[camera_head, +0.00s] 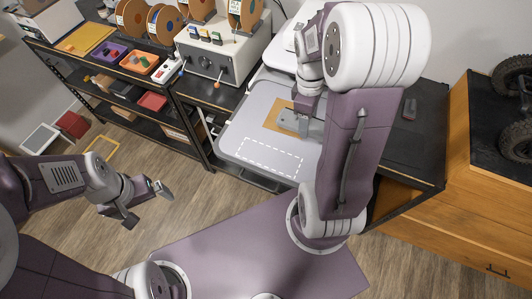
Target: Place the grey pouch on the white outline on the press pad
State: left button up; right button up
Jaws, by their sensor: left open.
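The press pad (238,132) is a light grey plate with rounded corners on the bench. A white dashed outline (270,157) is marked on its near part and looks empty. A tan square (272,122) lies farther back on the pad. A grey piece (289,121) shows over the tan square, under my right gripper (305,108); I cannot tell whether it is the grey pouch or part of the gripper. My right arm hides the pad's right side and most of that gripper. My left gripper (147,206) is open and empty, above the floor left of the pad.
A white machine with levers (222,50) stands behind and left of the pad. A shelf with spools (165,25) and small bins (139,62) is at left. A wooden cabinet (480,205) with black wheels (515,140) on top is at right. The floor near my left gripper is clear.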

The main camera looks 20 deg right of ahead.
jog(key=p, duration=0.2)
send_over(269, 157)
notch_tip(269, 157, down, 6)
jog(key=shift+f, duration=0.5)
notch_tip(269, 157, down, 3)
jog(key=shift+a+r, duration=0.1)
jog(key=shift+w+f, duration=0.1)
jog(key=shift+f, duration=0.35)
pick_arm(q)
jog(key=shift+w+a+r, duration=0.1)
jog(key=shift+a+r, duration=0.15)
jog(key=shift+r, duration=0.25)
jog(key=shift+w+a+r, duration=0.1)
jog(key=shift+a+r, duration=0.1)
jog(key=shift+r, duration=0.3)
pick_arm(e)
jog(key=shift+f, duration=0.2)
jog(key=o, duration=1.3)
jog(key=shift+r, duration=0.1)
pick_arm(q)
jog(key=shift+s, duration=0.1)
pick_arm(e)
jog(key=shift+o, duration=0.3)
